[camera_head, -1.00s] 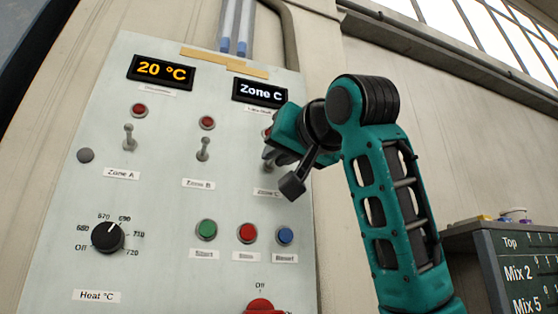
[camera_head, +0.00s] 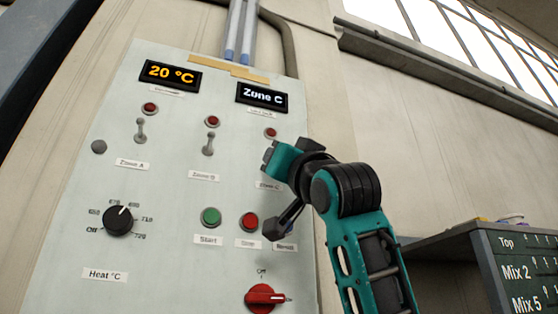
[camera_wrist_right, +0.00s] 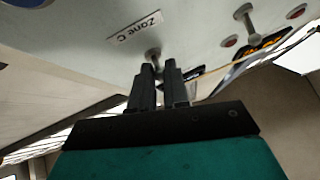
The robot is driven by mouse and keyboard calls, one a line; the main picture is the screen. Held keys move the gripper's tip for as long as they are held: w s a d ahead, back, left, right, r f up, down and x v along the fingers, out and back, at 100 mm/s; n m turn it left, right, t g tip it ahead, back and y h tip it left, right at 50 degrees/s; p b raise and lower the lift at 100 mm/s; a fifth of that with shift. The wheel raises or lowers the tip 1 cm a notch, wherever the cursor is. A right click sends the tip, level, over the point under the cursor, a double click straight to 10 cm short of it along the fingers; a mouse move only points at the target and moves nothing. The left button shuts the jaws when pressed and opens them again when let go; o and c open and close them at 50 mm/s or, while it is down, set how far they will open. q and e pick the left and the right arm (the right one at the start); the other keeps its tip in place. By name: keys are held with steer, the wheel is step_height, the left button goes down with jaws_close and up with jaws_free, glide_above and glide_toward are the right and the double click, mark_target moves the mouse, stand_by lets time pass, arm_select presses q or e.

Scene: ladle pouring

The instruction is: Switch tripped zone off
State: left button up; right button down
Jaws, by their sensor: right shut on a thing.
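The display (camera_head: 262,97) on the panel reads "Zone C". The Zone C switch is hidden behind my right gripper (camera_head: 267,158) in the head view. In the right wrist view its metal lever (camera_wrist_right: 152,54) shows beside the "Zone C" label (camera_wrist_right: 134,28), at the tips of my right gripper (camera_wrist_right: 158,72), which is shut on it. The red lamp (camera_head: 270,132) above this switch is in view. The Zone A lever (camera_head: 140,130) and the Zone B lever (camera_head: 209,144) stand to the left, each under a red lamp. My left gripper is out of view.
The grey panel (camera_head: 165,222) also carries a heat dial (camera_head: 118,221), a green start button (camera_head: 210,217), a red stop button (camera_head: 249,222) and a red rotary switch (camera_head: 262,298). My forearm covers the Reset button. A dark board (camera_head: 520,268) stands at the right.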

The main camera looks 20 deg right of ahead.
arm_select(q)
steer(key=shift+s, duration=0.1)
arm_select(e)
steer(key=c, duration=1.1)
jaws_free()
arm_select(q)
steer(key=b, duration=0.1)
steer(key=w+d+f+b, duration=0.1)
steer(key=b, duration=0.1)
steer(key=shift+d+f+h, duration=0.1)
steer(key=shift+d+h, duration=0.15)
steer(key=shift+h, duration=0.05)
arm_select(e)
steer(key=v, duration=1.3)
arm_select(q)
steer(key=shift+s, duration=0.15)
